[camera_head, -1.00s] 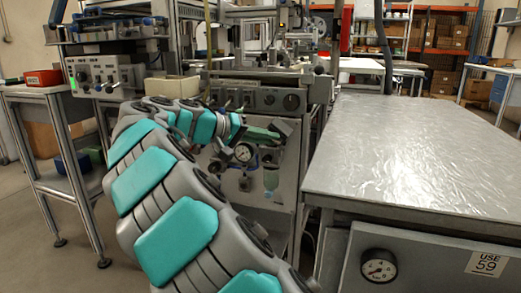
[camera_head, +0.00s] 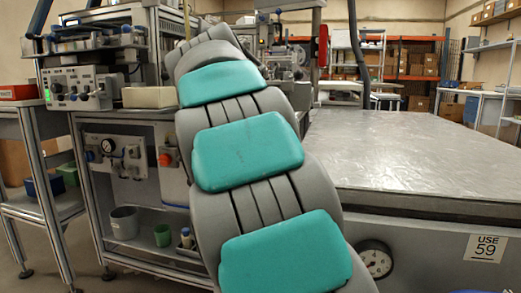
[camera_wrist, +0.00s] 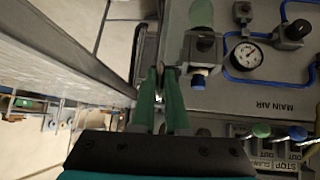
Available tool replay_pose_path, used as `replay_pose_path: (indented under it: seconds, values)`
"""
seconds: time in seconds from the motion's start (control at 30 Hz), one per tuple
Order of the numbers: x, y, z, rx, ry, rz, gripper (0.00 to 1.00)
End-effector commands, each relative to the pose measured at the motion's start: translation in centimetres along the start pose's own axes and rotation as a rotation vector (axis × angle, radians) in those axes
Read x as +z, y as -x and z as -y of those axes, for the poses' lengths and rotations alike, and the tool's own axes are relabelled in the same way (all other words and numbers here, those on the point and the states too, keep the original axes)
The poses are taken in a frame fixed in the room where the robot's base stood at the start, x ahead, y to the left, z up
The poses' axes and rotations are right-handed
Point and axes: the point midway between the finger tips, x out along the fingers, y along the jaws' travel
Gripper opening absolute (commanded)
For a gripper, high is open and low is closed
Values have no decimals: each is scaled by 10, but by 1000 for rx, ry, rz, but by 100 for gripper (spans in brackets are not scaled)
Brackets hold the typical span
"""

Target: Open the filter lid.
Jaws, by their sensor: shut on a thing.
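My gripper (camera_wrist: 160,78) shows in the wrist view with two green fingers close together. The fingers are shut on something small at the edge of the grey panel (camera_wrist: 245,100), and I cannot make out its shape. Just right of the tips is a dark fitting (camera_wrist: 203,47) with a pale greenish bowl above it, perhaps the filter. I cannot tell the filter lid apart for certain. In the head view my own arm rises through the middle and hides the gripper and what it holds.
A round gauge (camera_wrist: 248,55), blue tubing and a dark regulator (camera_wrist: 296,32) are on the panel. In the head view, the equipment bench (camera_head: 95,205) stands left of my arm, with a grey pot (camera_head: 124,222) on its lower shelf. A large metal-topped table (camera_head: 400,150) fills the right.

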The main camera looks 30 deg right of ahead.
Motion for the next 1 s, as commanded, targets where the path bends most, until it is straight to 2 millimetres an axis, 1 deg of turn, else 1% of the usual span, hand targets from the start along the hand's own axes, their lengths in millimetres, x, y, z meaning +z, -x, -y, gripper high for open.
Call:
replay_pose_path:
  seconds: [0.03,0.37,0.87,0.9,1.0]
  values:
    - [3,-4,-2,-17,-18,9,0]
    - [3,-5,-6,-94,-94,25,0]
    - [3,-5,-7,-104,-104,28,0]
    - [3,-5,-7,-104,-104,28,16]
    - [3,-4,-7,-104,-104,27,28]
